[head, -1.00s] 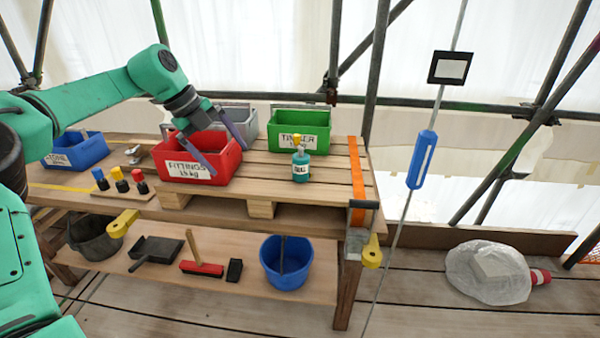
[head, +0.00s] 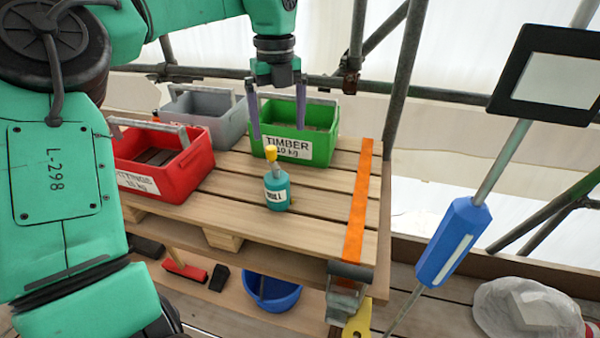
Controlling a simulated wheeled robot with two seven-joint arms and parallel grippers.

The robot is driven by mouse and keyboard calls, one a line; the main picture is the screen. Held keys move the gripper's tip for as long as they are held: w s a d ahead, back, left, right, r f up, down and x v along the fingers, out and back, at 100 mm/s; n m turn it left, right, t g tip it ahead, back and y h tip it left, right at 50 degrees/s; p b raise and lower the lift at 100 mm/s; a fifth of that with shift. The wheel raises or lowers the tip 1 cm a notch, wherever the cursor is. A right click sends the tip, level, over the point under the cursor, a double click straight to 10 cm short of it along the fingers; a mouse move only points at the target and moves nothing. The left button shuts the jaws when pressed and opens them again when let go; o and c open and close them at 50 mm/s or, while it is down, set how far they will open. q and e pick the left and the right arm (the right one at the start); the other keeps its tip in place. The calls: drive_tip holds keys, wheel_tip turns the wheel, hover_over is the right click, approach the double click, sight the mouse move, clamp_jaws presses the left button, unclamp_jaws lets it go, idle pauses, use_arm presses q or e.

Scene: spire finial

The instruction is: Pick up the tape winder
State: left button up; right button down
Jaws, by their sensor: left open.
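I cannot tell for sure which thing is the tape winder. A flat yellow piece (head: 357,318) shows at the bottom, beside the metal buckle (head: 346,290) at the front end of an orange strap (head: 358,200); it is partly cut off by the picture's edge. My left gripper (head: 278,132) is open and empty. Its two purple fingers point down in front of the green TIMBER crate (head: 322,155), above and behind a teal bottle with a yellow cap (head: 277,190). I see no contact with either. My right gripper is out of view.
The red FITTINGS crate (head: 140,183) and a grey crate (head: 205,125) stand left on the pallet. A blue tool (head: 448,240) on a slanted rod is at right, with a black-framed plate (head: 550,75) above. A blue bucket (head: 270,290) sits below. Pallet slats around the bottle are bare.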

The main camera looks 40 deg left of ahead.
use_arm(q)
hover_over(275, 179)
drive_tip(key=f, duration=0.6)
drive_tip(key=shift+w+a+f, duration=0.1)
drive_tip(key=shift+w+f, duration=0.15)
drive_tip(key=f+p, duration=0.1)
drive_tip(key=f, duration=0.2)
drive_tip(key=f+p, duration=0.1)
drive_tip(key=f, duration=0.3)
drive_tip(key=shift+w+a, duration=0.2)
drive_tip(key=shift+f, duration=0.25)
drive_tip(key=shift+r, duration=0.1)
drive_tip(key=c, duration=1.5)
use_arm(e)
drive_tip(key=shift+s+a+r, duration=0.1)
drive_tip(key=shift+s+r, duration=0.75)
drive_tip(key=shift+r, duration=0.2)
